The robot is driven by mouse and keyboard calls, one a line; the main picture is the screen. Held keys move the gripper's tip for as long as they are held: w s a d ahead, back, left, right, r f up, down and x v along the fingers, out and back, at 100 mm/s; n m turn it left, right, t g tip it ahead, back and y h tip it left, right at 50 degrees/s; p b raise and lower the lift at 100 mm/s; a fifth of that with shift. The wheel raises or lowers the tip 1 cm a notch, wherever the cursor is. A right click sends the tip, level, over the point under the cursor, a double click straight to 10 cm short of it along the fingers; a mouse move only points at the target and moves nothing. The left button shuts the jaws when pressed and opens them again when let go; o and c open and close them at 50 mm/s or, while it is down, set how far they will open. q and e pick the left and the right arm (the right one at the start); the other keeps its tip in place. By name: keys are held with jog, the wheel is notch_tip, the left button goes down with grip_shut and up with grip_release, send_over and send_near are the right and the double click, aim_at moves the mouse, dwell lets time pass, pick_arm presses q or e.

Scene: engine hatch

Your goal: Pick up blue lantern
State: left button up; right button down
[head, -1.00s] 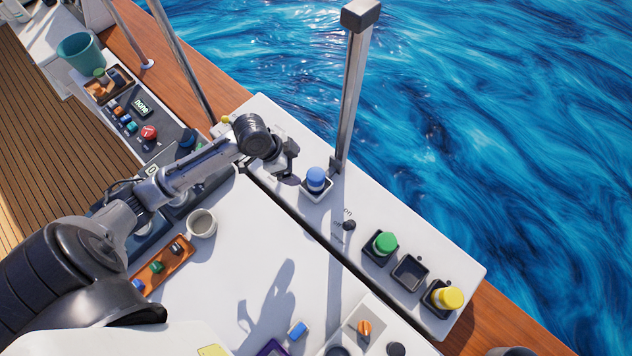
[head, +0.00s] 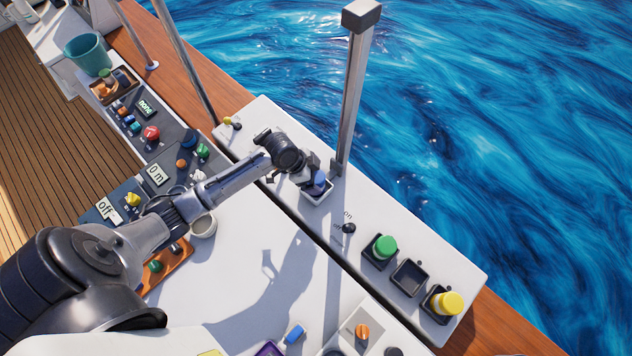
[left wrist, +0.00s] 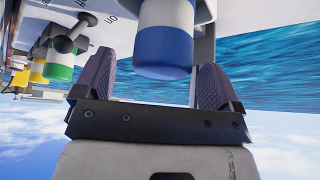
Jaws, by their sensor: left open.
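The left gripper (left wrist: 152,82) is open, with a visible gap on each side of the lantern. My right gripper is in neither view.
The metal post (head: 354,100) rises right beside the lantern. A black lever (head: 348,228), a green lantern (head: 385,247), an empty black holder (head: 408,277) and a yellow lantern (head: 446,302) follow along the ledge. A grey cup (head: 203,224) stands below my left arm.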

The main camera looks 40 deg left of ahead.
pick_arm(q)
jog(key=shift+x, duration=1.6)
jog(key=c, duration=1.1)
jog(key=shift+w+a+r, duration=0.1)
jog(key=shift+r, duration=0.05)
